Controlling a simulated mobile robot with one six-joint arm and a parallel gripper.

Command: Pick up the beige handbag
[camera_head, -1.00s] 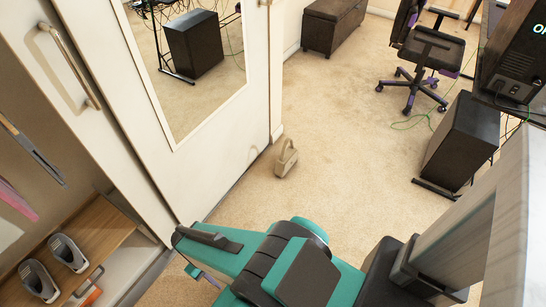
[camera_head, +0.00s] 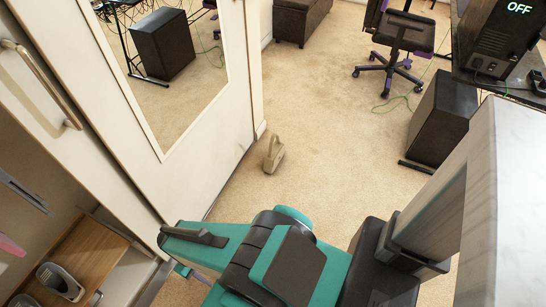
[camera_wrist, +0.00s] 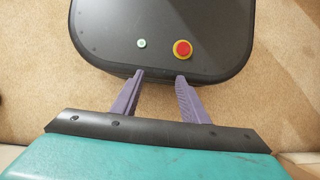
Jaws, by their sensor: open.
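The beige handbag (camera_head: 273,154) stands on the carpet beside the white mirrored door, its handle upward. It is small in the head view and out of the wrist view. My gripper (camera_wrist: 160,77) shows in the wrist view with its two purple fingers apart and nothing between them. It hangs over my own dark base, well away from the handbag. In the head view my green arm is folded low in front, and the fingers are mostly hidden.
The mirrored sliding door (camera_head: 185,120) runs along the left, with a shoe shelf (camera_head: 85,265) at lower left. A black box (camera_head: 440,118), a desk and an office chair (camera_head: 398,45) stand on the right. The carpet around the handbag is clear.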

